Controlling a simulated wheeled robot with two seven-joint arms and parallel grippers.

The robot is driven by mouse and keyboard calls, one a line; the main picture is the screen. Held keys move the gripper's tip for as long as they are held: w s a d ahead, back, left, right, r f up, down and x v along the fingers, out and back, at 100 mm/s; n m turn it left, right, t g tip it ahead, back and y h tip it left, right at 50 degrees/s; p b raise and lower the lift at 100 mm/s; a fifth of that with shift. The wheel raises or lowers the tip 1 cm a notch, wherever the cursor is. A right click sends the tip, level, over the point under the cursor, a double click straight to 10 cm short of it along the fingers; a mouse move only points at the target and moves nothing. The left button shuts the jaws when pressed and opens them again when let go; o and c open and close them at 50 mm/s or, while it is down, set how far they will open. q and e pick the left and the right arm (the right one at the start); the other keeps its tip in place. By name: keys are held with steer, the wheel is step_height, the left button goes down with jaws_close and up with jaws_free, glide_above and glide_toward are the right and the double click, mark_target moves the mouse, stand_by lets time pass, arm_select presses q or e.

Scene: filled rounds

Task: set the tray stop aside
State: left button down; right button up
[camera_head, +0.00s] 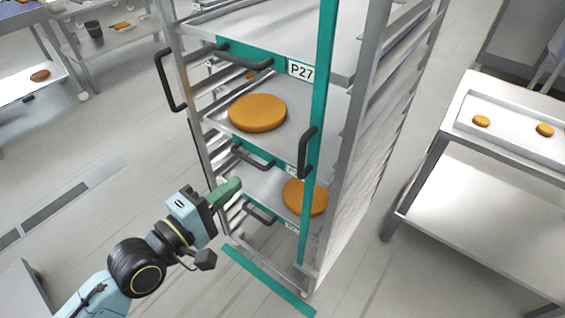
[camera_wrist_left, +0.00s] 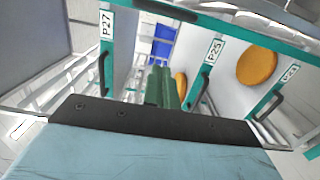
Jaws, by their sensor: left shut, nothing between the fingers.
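The tray stop appears to be the upright teal bar (camera_head: 319,130) with a black handle (camera_head: 307,152), standing across the front right of the tall metal rack (camera_head: 345,190). A teal bar that looks like it crosses the upper right of the left wrist view (camera_wrist_left: 245,32). My left gripper (camera_head: 228,190) has green fingers, shut and empty, in front of the rack's lower left side, apart from the upright bar. Its fingers also show in the left wrist view (camera_wrist_left: 163,88), pointing toward the rack. My right gripper is not in view.
Rack trays have teal fronts, black handles and labels such as P27 (camera_head: 301,71). Large orange rounds lie on the middle tray (camera_head: 257,113) and lower tray (camera_head: 305,196). A teal strip (camera_head: 268,281) lies on the floor before the rack. A table (camera_head: 450,150) stands right; floor at left is mostly clear.

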arm_select(q)
steer(key=w+d+p, duration=0.1)
steer(key=w+d, duration=0.5)
steer(key=d, duration=0.3)
steer(key=shift+d, duration=0.4)
